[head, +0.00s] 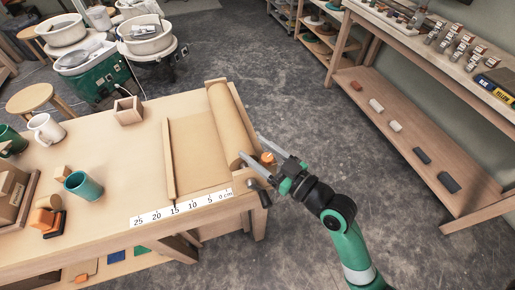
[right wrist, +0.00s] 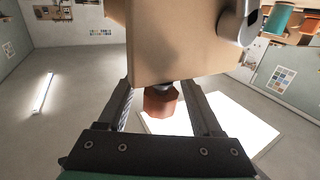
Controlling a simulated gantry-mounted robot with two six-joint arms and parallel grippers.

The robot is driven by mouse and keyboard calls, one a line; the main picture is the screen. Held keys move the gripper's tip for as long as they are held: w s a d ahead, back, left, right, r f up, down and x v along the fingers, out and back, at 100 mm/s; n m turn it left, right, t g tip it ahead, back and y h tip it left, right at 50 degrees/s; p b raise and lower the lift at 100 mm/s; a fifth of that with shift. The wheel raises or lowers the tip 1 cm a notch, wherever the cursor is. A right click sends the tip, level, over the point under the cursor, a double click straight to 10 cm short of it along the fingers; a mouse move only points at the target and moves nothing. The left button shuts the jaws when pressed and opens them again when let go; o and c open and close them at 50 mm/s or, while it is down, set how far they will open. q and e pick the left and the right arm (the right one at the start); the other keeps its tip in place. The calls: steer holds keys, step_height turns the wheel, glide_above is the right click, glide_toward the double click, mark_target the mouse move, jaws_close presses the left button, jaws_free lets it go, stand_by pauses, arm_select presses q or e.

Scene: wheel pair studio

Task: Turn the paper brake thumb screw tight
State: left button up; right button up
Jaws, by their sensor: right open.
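The paper brake thumb screw (head: 267,158) is a small orange-brown knob at the right end of the paper roll holder. In the right wrist view the knob (right wrist: 162,101) hangs on a short dark stem from a wooden block (right wrist: 180,45). My right gripper (head: 250,148) is open, with one finger on each side of the knob. In the wrist view its fingers (right wrist: 158,84) show gaps to the knob on both sides. The brown paper roll (head: 231,118) lies along the right edge of the table. My left gripper is not in view.
A dark crank handle (head: 264,198) sticks out at the table's front right corner, close to my right gripper. A ruler strip (head: 180,208) runs along the front edge. Mugs and a teal cup (head: 83,186) stand at the left. The floor right of the table is clear.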

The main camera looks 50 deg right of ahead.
jaws_close()
stand_by(0.3)
